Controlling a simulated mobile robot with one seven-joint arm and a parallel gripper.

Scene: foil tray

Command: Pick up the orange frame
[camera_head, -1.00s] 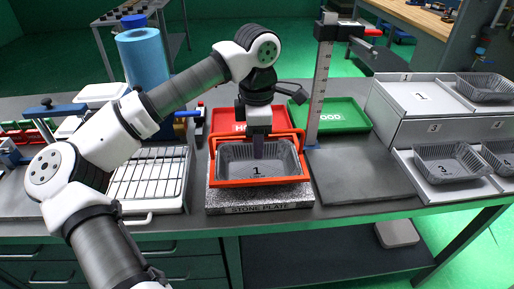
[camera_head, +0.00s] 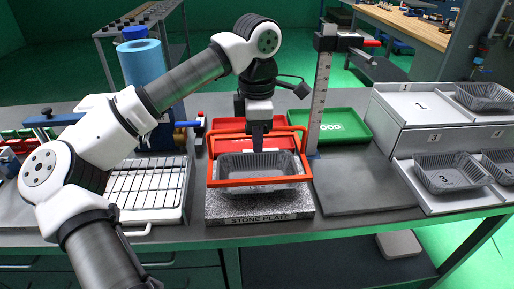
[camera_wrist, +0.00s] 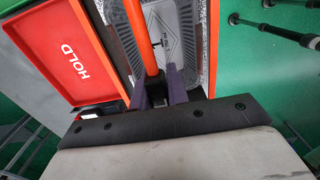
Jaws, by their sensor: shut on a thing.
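The orange frame (camera_head: 262,181) is a thin rectangular rim, held up over a grey foil tray (camera_head: 258,163) on the speckled stone plate (camera_head: 258,207). My gripper (camera_head: 257,146) points down at the frame, above the tray. In the wrist view, my gripper's dark fingers (camera_wrist: 157,92) are closed around an orange bar of the frame (camera_wrist: 147,40). The foil tray also shows behind that bar (camera_wrist: 180,40). The frame's front bar crosses in front of the tray's front wall, and the exact gap between them is hard to tell.
A red HOLD tray (camera_head: 228,125) and a green FOOD tray (camera_head: 341,125) lie behind. An upright ruler post (camera_head: 316,95) stands close to the frame's right. A wire rack (camera_head: 150,190) is left; a dark flat plate (camera_head: 365,185) and a foil-tray stand (camera_head: 430,130) are right.

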